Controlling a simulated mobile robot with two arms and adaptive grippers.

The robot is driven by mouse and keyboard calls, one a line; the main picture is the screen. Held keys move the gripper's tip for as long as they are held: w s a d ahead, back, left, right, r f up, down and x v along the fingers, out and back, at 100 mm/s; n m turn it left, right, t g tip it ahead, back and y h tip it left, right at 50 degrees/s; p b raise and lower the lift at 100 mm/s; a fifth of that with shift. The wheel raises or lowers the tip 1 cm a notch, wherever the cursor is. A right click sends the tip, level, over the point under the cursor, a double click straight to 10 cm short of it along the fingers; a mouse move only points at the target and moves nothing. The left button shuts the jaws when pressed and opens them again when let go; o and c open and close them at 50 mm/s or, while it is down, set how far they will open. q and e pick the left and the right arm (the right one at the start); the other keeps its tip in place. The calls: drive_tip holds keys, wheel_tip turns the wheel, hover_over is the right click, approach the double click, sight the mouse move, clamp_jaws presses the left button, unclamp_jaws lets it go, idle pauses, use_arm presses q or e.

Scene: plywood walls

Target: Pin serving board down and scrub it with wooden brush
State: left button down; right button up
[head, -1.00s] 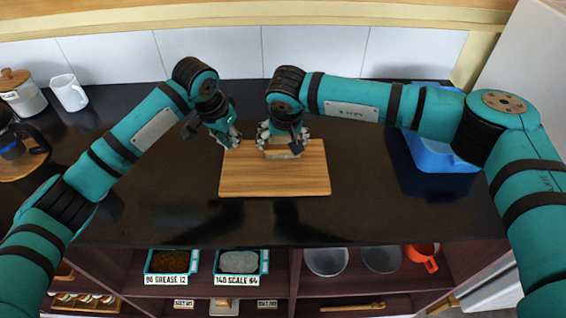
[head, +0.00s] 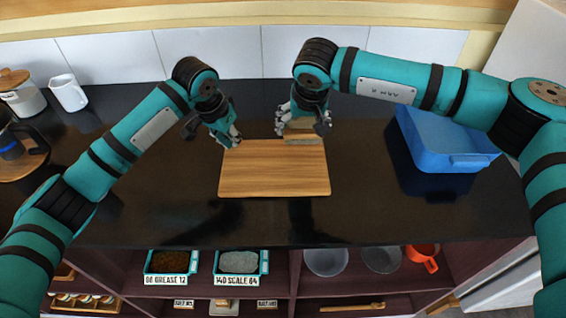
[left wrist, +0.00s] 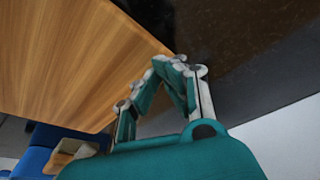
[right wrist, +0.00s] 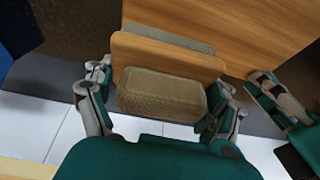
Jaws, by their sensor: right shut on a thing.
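The wooden serving board (head: 275,178) lies flat on the dark counter, and also shows in the left wrist view (left wrist: 70,60). My left gripper (head: 231,142) is shut and empty, its tips at the board's back left corner; whether they press on it I cannot tell. My right gripper (head: 303,124) is shut on the wooden brush (head: 300,138), at the board's back edge toward the right. In the right wrist view the brush (right wrist: 165,55) sits between the fingers, with a strip of grey bristles beyond its wooden body. Whether the bristles touch the board is unclear.
A blue tub (head: 440,150) stands on the right of the counter. A white mug (head: 69,93), a lidded jar (head: 22,93) and a coffee pot (head: 15,145) stand at the left. Labelled bins (head: 240,263) and bowls sit on the shelf below. The counter in front of the board is clear.

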use_arm(q)
drive_tip(key=shift+f, duration=0.1)
use_arm(e)
drive_tip(key=shift+d, duration=2.75)
drive_tip(key=shift+r, duration=0.1)
use_arm(q)
drive_tip(key=shift+r+p, duration=0.75)
drive_tip(key=shift+p, duration=0.25)
use_arm(e)
drive_tip(key=shift+w+r, duration=0.1)
drive_tip(key=shift+r, duration=0.75)
use_arm(q)
wheel_tip(320, 180, up, 5)
drive_tip(key=p, duration=0.6)
drive_tip(key=shift+f, duration=0.1)
use_arm(e)
wheel_tip(320, 180, up, 6)
drive_tip(key=shift+r, duration=0.15)
